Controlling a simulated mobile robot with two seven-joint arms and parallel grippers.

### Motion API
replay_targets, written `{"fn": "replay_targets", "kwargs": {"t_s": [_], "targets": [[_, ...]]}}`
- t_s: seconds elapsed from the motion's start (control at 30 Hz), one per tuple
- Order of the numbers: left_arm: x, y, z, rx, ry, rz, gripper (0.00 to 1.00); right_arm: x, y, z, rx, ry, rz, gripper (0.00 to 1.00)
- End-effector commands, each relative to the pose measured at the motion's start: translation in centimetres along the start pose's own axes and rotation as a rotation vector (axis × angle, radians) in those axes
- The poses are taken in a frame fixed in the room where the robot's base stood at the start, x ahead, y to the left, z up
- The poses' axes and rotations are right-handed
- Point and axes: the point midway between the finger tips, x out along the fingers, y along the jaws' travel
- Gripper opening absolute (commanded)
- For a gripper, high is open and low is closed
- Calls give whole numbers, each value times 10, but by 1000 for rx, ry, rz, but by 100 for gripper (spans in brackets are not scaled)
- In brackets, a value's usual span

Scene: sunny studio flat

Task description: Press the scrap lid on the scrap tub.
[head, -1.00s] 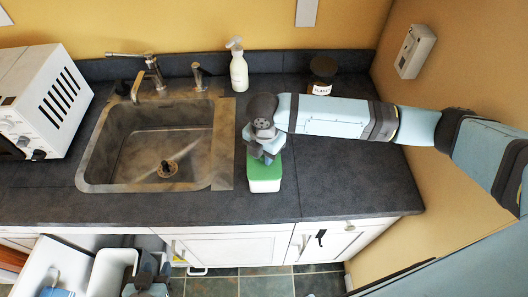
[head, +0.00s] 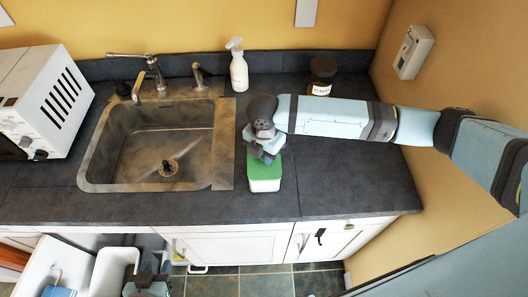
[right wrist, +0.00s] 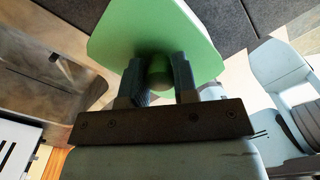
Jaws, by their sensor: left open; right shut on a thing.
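The green scrap lid (head: 265,171) sits on top of the white scrap tub (head: 265,186) on the counter, to the right of the sink. I cannot tell whether its rim is fully down all around. My right gripper (head: 266,157) is above the lid and shut on its knob. In the right wrist view the green lid (right wrist: 150,27) fills the top, with the round knob (right wrist: 160,73) between the two fingers (right wrist: 160,80). The tub is hidden there. My left gripper (head: 148,284) is low at the bottom left, open, in front of the cabinets.
The sink (head: 160,145) lies left of the tub. A white spray bottle (head: 239,70) and a dark labelled jar (head: 322,75) stand at the back. A white microwave (head: 45,95) is at the far left. The counter right of the tub (head: 340,180) is clear.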

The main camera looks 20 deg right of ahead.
Motion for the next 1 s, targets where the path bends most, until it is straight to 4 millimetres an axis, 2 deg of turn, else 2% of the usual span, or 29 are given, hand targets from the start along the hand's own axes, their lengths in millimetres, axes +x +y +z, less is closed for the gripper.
{"fn": "replay_targets", "kwargs": {"t_s": [1.0], "targets": [[-5,0,-8,0,0,-1,43,1,0,0,0,0,0,3]]}}
